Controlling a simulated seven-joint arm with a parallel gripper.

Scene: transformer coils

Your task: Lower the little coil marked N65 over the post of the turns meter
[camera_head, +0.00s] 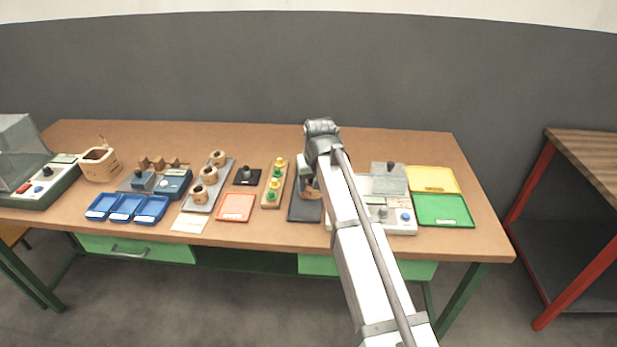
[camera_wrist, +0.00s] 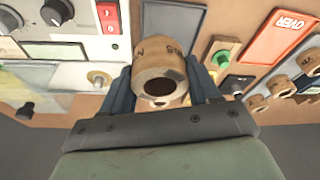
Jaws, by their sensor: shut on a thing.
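My gripper (camera_wrist: 160,88) is shut on a small tan coil (camera_wrist: 160,68), with a dark finger on each side of it. The coil's round hole faces the wrist camera. Dark lettering on its rim is only partly legible, so I cannot read its full mark. In the head view the coil (camera_head: 312,191) hangs near the dark mat (camera_head: 303,211), left of a pale instrument (camera_head: 400,227) that appears to be the turns meter. In the wrist view a small brass-coloured post (camera_wrist: 97,78) stands left of the coil, apart from it. My arm hides part of the instrument.
A wooden board (camera_head: 265,202) with green and yellow pegs and an orange tray (camera_head: 236,208) lie left of the gripper. A grey rack (camera_head: 200,199) holds several coils further left. Yellow (camera_head: 432,179) and green (camera_head: 443,210) trays lie at the right.

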